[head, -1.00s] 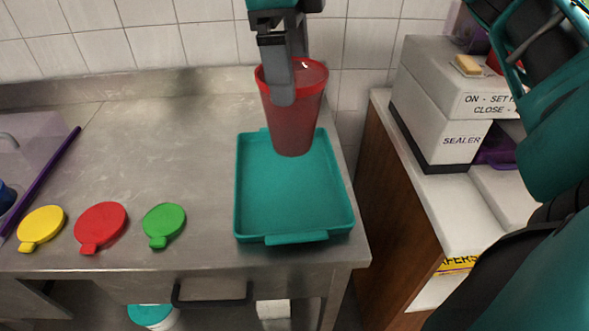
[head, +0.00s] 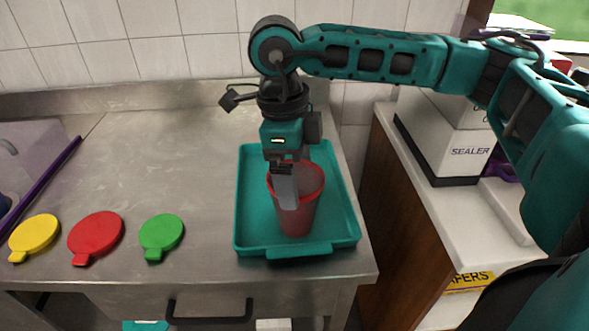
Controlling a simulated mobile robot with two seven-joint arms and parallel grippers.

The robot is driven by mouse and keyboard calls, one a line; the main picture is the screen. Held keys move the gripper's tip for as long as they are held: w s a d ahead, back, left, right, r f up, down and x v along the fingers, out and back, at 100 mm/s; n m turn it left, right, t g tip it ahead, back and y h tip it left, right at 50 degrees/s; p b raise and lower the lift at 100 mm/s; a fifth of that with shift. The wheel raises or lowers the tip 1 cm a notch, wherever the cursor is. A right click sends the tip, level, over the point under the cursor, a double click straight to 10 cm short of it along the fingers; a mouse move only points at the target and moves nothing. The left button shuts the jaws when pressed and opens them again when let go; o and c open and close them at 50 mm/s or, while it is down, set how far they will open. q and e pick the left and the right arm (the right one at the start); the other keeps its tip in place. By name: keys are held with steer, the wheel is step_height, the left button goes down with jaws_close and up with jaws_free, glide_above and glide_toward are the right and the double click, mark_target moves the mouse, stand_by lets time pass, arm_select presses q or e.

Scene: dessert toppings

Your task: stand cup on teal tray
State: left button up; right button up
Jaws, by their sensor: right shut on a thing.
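The red translucent cup (head: 301,213) is upright over the middle of the teal tray (head: 254,236). Its base looks at or very near the tray floor; I cannot tell for certain whether it touches. My right gripper (head: 287,196) is shut on the cup's near wall at the rim, with one finger showing outside the cup. The other finger is hidden. The tray lies flat on the steel counter and holds nothing else that I can see. My left gripper is not in the head view.
Yellow (head: 35,234), red (head: 96,234) and green (head: 162,233) lids lie along the counter's front, left of the tray. A white sealer box (head: 452,143) stands on the right-hand counter. The steel counter (head: 165,150) behind the lids is clear.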

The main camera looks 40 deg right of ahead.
steer(key=shift+f, duration=0.2)
steer(key=o, duration=0.9)
steer(key=shift+r, duration=0.1)
steer(key=shift+o, duration=0.2)
step_height(320, 180, up, 12)
steer(key=w+a+p, duration=0.1)
steer(key=shift+r, duration=0.15)
